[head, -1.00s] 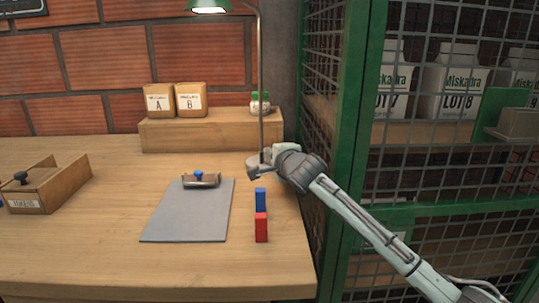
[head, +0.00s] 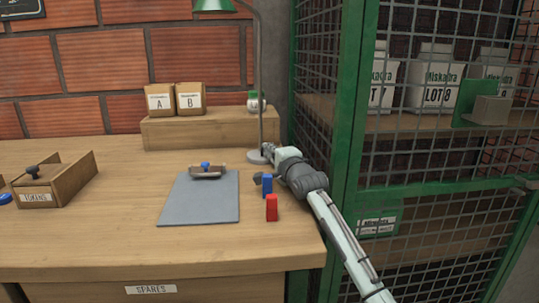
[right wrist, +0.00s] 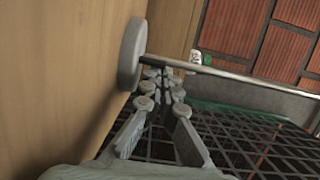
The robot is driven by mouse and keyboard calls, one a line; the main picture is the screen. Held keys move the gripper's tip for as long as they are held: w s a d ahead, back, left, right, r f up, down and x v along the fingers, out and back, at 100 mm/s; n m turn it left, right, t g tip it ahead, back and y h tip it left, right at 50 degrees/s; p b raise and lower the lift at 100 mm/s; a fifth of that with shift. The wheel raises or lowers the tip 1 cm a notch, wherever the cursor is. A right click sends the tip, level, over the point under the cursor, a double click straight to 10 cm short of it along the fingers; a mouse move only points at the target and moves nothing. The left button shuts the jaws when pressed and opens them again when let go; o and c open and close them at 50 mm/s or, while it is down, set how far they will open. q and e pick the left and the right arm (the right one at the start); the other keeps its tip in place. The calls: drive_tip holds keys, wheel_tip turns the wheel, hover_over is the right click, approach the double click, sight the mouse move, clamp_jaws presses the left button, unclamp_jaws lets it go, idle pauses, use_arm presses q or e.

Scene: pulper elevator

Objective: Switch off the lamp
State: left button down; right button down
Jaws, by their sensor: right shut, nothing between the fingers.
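The lamp has a green shade (head: 213,5), cut off at the top of the head view, and a thin upright pole (head: 261,80). Its round grey base (head: 256,158) stands on the table in front of the wooden shelf. The right wrist view shows the base (right wrist: 132,52) and pole (right wrist: 245,76) close up. My right gripper (head: 268,149) is at the pole, just above the base. In the right wrist view its fingers (right wrist: 154,73) are shut and empty, close beside the base; I cannot tell whether they touch. A switch is not clearly visible. My left gripper is out of view.
Blue (head: 267,186) and red (head: 271,208) blocks stand below my right wrist. A grey clipboard (head: 200,205) lies left of them, and a wooden box (head: 60,185) is far left. A green mesh cage (head: 350,120) closes off the right side.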

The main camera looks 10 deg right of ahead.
drive_tip(key=shift+w+d, duration=0.1)
drive_tip(key=shift+w, duration=0.15)
wheel_tip(320, 180, up, 10)
drive_tip(key=shift+s+r, duration=0.15)
idle(0.5)
